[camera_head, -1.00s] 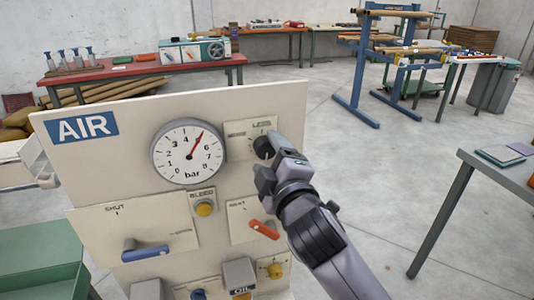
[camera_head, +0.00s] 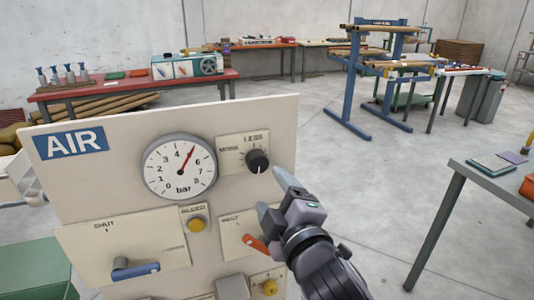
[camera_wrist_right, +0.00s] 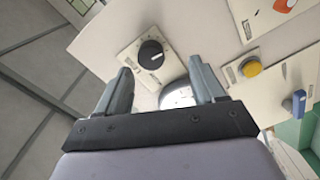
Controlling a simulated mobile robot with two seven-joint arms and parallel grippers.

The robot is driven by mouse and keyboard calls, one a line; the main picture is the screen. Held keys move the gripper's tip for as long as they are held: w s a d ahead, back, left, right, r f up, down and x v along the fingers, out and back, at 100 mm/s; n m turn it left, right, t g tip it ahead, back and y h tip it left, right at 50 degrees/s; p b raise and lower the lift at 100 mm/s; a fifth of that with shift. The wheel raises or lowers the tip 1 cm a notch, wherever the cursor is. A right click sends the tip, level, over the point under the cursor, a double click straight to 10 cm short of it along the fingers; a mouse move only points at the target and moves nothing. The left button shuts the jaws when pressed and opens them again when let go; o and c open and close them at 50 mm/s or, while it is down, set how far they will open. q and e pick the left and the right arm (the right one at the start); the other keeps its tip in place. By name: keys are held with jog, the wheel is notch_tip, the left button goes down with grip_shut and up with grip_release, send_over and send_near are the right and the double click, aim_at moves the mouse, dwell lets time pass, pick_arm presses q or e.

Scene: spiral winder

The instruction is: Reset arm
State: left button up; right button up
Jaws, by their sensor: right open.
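My right gripper (camera_head: 276,198) is open and empty in front of the right part of the AIR panel (camera_head: 105,188). It is below and to the right of the black knob (camera_head: 257,161) and apart from it. In the right wrist view the open fingers (camera_wrist_right: 163,92) point toward the panel, with the knob (camera_wrist_right: 151,54) beyond them and the gauge partly hidden behind a finger. The gauge (camera_head: 180,168) has a red needle pointing between 4 and 5. My left gripper is not in view.
The panel also carries a blue lever (camera_head: 135,269), a yellow bleed button (camera_head: 196,224) and an orange lever (camera_head: 254,245) close to my right gripper. A grey table (camera_head: 480,178) stands at the right. Open floor lies behind the panel.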

jog(key=s+d+f+m+g, duration=0.2)
jog(key=d+f+m, duration=0.2)
jog(key=f, duration=0.8)
jog(key=s+d+f+m+g+h, duration=0.1)
jog(key=s+d+f+m+g, duration=0.1)
jog(key=s+d+f+m, duration=0.3)
jog(key=s+d+f+m+g+h, duration=0.2)
jog(key=s+d+f+m, duration=0.3)
jog(key=s+d+f, duration=0.4)
jog(key=s+f, duration=0.4)
jog(key=f, duration=0.4)
jog(key=shift+f, duration=0.15)
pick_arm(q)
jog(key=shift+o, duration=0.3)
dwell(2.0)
